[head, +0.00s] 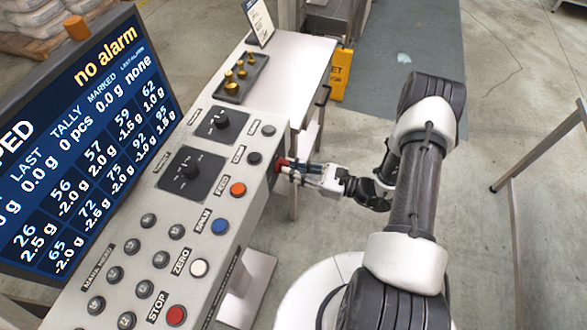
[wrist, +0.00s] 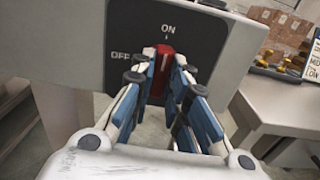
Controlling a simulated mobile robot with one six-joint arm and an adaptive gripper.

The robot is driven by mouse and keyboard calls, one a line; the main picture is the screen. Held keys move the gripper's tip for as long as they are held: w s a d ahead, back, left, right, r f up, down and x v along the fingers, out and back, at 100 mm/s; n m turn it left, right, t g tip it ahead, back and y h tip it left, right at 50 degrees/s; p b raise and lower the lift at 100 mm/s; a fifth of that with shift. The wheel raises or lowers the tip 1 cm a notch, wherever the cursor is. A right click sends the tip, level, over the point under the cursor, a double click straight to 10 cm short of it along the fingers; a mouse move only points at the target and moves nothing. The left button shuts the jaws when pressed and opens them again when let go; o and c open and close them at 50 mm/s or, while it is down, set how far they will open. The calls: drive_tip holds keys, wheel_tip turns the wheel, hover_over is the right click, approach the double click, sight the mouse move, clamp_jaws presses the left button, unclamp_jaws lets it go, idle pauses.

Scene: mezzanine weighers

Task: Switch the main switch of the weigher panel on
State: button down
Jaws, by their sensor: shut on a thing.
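The main switch is a red handle (wrist: 164,58) on a black plate (wrist: 192,40) on the end face of the weigher panel (head: 262,180). The plate reads ON at the top and OFF at the left. The handle looks about upright, below the ON mark; its lower part is hidden between the fingers. In the head view the red handle (head: 281,162) shows at the panel's right side. My gripper (wrist: 163,75) has its blue-and-white fingers on both sides of the handle and is shut on it. It also shows in the head view (head: 288,167).
The panel top carries knobs and buttons, including a red STOP button (head: 176,315). A screen (head: 80,130) reading "no alarm" stands at the left. A table (head: 300,65) with a tray of brass weights (head: 236,78) is behind. Open floor lies right of my arm.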

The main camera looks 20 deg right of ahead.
drive_tip(key=c, duration=1.6)
unclamp_jaws()
drive_tip(key=shift+o, duration=0.2)
drive_tip(key=shift+d, duration=0.1)
drive_tip(key=v, duration=1.2)
